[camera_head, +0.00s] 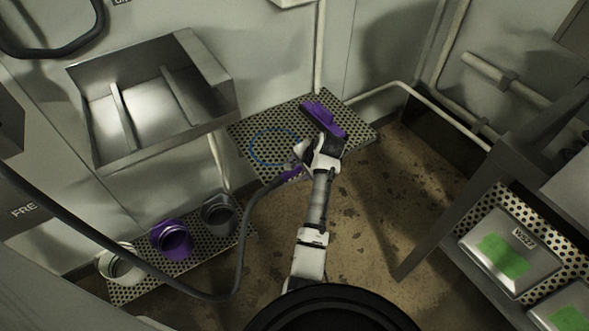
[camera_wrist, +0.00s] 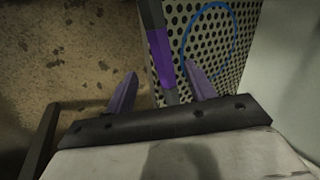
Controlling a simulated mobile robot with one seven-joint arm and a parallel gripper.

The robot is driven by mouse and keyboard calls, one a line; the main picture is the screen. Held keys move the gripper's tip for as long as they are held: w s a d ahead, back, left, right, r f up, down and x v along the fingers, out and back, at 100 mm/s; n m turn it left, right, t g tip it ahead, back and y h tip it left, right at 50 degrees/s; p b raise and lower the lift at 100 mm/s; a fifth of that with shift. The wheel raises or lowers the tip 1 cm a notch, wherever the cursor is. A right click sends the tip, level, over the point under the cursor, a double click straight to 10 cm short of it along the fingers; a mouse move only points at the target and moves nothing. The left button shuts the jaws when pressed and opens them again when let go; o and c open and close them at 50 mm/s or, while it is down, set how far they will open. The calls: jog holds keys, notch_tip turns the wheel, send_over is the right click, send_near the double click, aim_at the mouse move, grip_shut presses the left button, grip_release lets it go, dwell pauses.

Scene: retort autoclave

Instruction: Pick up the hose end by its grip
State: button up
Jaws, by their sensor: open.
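The dark grey hose (camera_head: 236,262) hangs in a loop from the left and rises to its end at the perforated shelf (camera_head: 240,137). Its purple grip (camera_head: 290,174) shows just below my gripper (camera_head: 297,160), partly hidden by it. In the wrist view the purple grip (camera_wrist: 160,55) appears between the two fingertips of my gripper (camera_wrist: 162,86), with grey hose parts above and below it. The fingers are open, one on each side of the grip in the picture. I cannot tell how far beyond the fingertips the grip lies.
A steel sink (camera_head: 150,150) is at upper left. White (camera_head: 121,262), purple (camera_head: 171,240) and grey (camera_head: 218,214) buckets stand below it. A metal frame (camera_head: 440,220) stands right.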

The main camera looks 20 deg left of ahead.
aim_at(293, 172)
jog(key=shift+w+p+x, duration=0.15)
jog(key=shift+p+x, duration=0.1)
jog(key=shift+x, duration=1.6)
jog(key=shift+w+p+x, duration=0.15)
jog(key=shift+p+x, duration=0.05)
jog(key=shift+x, duration=1.65)
jog(key=shift+c, duration=0.3)
jog(key=shift+r, duration=0.1)
grip_shut()
